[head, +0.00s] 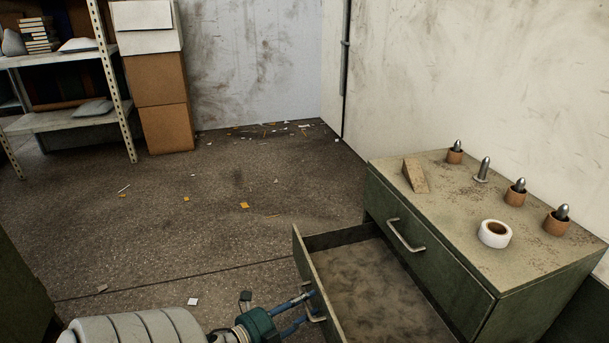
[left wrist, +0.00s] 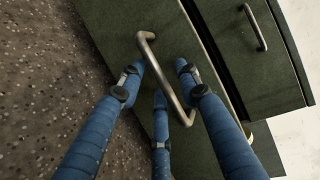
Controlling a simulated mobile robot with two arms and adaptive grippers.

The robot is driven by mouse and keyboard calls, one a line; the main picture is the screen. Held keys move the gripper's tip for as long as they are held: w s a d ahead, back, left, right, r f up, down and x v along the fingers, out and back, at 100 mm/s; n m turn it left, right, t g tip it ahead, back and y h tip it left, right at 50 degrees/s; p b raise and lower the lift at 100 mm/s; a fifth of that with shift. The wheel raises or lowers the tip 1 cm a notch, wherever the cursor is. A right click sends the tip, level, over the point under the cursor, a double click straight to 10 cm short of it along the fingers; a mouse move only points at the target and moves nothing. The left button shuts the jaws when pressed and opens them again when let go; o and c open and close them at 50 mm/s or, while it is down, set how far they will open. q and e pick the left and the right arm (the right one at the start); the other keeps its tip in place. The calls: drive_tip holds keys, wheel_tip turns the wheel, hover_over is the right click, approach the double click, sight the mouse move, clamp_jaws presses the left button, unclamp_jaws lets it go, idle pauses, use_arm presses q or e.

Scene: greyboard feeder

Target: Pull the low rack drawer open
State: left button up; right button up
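The low drawer (head: 308,268) of the green rack stands pulled well out, and its bare inside shows in the head view. Its metal bar handle (left wrist: 166,78) runs slanting across the left wrist view and is partly visible in the head view (head: 316,309). My left gripper (head: 306,307) is at this handle, coming from the left. In the left wrist view its blue fingers (left wrist: 160,74) stand on both sides of the bar, with visible gaps between bar and fingertips, so it looks open. My right gripper is not in view.
The upper drawer (head: 376,212) is shut, with its own handle (head: 405,237). On the rack top (head: 440,185) are a wedge block (head: 415,176), a white tape roll (head: 495,233) and several metal pointed pieces. Boxes (head: 162,98) and a shelf (head: 62,121) stand behind. Scraps litter the open floor.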

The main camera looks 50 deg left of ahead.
use_arm(q)
drive_tip(key=s+r, duration=0.2)
drive_tip(key=s, duration=0.9)
drive_tip(key=shift+s, duration=0.35)
drive_tip(key=shift+d+r, duration=0.1)
